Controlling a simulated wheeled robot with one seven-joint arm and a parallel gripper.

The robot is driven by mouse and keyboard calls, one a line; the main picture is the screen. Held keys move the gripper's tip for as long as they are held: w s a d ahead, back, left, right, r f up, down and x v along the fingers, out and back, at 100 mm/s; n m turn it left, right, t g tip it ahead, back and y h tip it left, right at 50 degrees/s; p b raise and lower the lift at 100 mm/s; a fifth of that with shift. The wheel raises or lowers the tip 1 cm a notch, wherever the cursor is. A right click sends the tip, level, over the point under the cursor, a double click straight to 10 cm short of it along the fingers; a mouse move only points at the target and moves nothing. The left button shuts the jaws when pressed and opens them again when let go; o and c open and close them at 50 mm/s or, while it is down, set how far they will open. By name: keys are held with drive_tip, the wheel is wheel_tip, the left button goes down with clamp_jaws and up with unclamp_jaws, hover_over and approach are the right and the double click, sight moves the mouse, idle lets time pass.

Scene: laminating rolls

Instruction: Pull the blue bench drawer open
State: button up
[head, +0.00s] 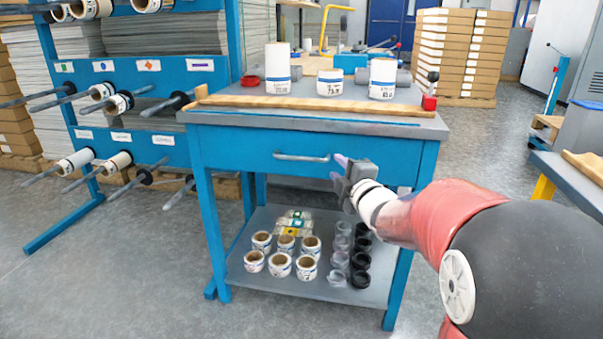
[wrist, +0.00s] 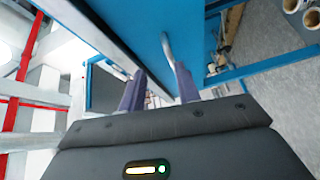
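The blue bench drawer (head: 250,161) sits under the grey bench top, and its front looks flush with the frame. Its grey bar handle (head: 301,157) is in the middle of the front. My gripper (head: 338,168) is to the right of the handle and apart from it in the head view. In the wrist view the two fingers of my gripper (wrist: 158,80) stand apart with nothing seen between them. The handle (wrist: 168,48) shows just beyond the right fingertip, beside the blue drawer front (wrist: 145,30). The exact gap in depth is unclear.
White rolls (head: 277,70) and a wooden strip (head: 290,103) are on the bench top (head: 215,117). The lower shelf (head: 245,285) holds small rolls and cups. A blue roll rack (head: 130,65) with protruding rods stands left. Floor (head: 130,270) in front is clear.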

drive_tip(key=w+a+f+n+y, duration=0.1)
drive_tip(key=w+a+n+y, duration=0.3)
drive_tip(key=w+a+n, duration=0.2)
drive_tip(key=shift+w+a+f+y, duration=0.25)
drive_tip(key=shift+w+a+y, duration=0.05)
drive_tip(key=shift+w+a, duration=0.9)
clamp_jaws()
